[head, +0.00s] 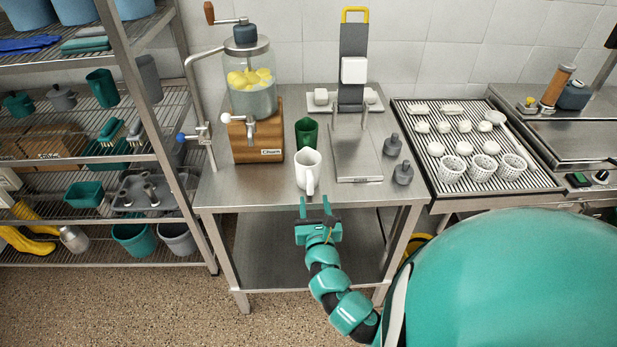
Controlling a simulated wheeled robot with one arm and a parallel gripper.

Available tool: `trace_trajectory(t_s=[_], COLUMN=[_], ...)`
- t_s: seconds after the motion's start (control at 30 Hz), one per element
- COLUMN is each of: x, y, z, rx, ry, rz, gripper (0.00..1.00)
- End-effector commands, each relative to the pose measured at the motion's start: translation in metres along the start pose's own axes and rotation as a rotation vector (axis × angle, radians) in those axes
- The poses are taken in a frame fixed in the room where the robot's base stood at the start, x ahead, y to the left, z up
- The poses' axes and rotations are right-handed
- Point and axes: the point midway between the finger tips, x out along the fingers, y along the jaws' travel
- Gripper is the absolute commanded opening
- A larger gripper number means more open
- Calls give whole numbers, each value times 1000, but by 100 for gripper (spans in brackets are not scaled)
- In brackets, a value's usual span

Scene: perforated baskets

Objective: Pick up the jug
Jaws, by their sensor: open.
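A white jug (307,170) stands upright on the steel table (240,190), near its front edge, with its handle toward me. My gripper (316,206) is open and empty. In the head view it appears just below the jug, at the table's front edge, with its two fingers pointing toward the jug. A gap seems to lie between the fingertips and the jug; the exact distance is hard to tell.
A green cup (306,132) stands right behind the jug. A churn with a wooden base (256,135) is at left, a grey press-like stand (357,150) at right, with dark weights (403,173) beside it. Perforated baskets (482,168) sit on the right-hand rack. Shelving (150,80) stands left.

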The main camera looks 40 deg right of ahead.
Motion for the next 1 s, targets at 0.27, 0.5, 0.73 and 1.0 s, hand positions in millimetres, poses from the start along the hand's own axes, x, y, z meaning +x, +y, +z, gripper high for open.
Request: trace_trajectory(t_s=[0.27, 0.5, 0.73, 1.0], x=[34, 43, 67, 89], y=[0, 0, 1, 1], z=[1, 0, -2, -4], rx=[0, 1, 3, 2], ry=[1, 1, 0, 1], rz=[-2, -2, -3, -1], gripper=[44, 44, 44, 44])
